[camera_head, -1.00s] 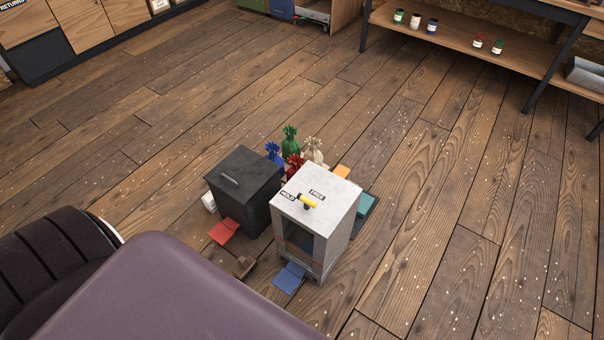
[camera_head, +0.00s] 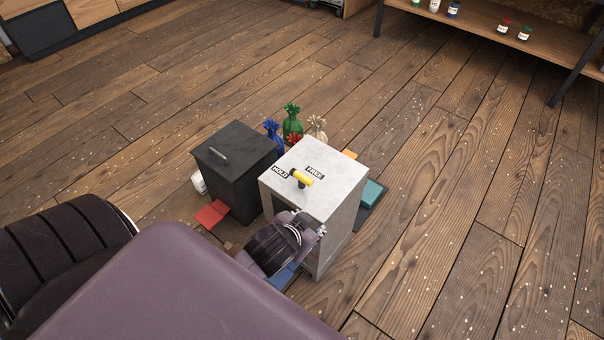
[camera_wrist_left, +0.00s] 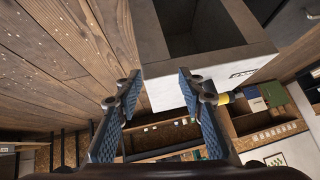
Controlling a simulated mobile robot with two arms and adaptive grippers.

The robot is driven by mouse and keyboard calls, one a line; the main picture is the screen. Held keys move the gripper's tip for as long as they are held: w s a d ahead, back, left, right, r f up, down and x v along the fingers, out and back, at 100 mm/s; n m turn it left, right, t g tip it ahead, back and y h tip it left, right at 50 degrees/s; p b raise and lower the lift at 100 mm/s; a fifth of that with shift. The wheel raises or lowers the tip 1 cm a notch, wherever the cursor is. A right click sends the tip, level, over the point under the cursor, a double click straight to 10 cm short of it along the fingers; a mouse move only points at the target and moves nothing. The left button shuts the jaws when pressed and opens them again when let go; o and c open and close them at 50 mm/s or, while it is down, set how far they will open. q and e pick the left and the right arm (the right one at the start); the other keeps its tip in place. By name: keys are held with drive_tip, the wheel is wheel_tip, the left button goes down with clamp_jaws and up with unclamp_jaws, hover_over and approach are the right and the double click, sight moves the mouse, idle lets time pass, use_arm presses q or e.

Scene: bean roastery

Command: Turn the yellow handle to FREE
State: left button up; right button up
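The yellow handle (camera_head: 302,177) is a short bar on a dark stem on top of the white box (camera_head: 325,192). A HOLD label (camera_head: 281,172) lies to its left and a FREE label (camera_head: 315,172) to its upper right. The bar slants, with its upper-left end nearer HOLD. My left gripper (camera_head: 312,228) is in front of the box, below the handle and apart from it. In the left wrist view its two fingers (camera_wrist_left: 160,88) are spread and empty, with the white box (camera_wrist_left: 168,94) just beyond and the handle (camera_wrist_left: 222,98) right of the fingers. My right gripper is not seen.
A dark lidded box (camera_head: 240,178) stands left of the white one. Several tied sacks, including a green one (camera_head: 292,122), stand behind. A teal block (camera_head: 373,192) lies right and a red piece (camera_head: 211,214) left. The wooden floor right is clear.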

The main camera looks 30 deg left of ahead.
use_arm(q)
drive_tip(key=w+d+r+m+t+h, duration=0.35)
drive_tip(key=w+r+t, duration=0.55)
drive_tip(key=w+r, duration=0.85)
drive_tip(key=d+r+m+t+h, duration=0.2)
drive_tip(key=d+r+m+h, duration=0.35)
drive_tip(key=d+r, duration=0.3)
drive_tip(key=s+d+m+g+h+b, duration=0.1)
drive_tip(key=s+d+m+g+h, duration=0.3)
drive_tip(key=d+m+g+h, duration=0.5)
drive_tip(key=m+g+y+b, duration=0.1)
drive_tip(key=m+g+y, duration=0.1)
drive_tip(key=g+y, duration=1.15)
hover_over(302, 175)
wheel_tip(302, 175, down, 18)
drive_tip(key=t+y, duration=0.3)
drive_tip(key=shift+r, duration=0.2)
drive_tip(key=shift+f+b, duration=0.35)
wheel_tip(302, 175, down, 6)
drive_tip(key=shift+f+b, duration=0.2)
drive_tip(key=shift+b, duration=0.6)
drive_tip(key=shift+f, duration=0.2)
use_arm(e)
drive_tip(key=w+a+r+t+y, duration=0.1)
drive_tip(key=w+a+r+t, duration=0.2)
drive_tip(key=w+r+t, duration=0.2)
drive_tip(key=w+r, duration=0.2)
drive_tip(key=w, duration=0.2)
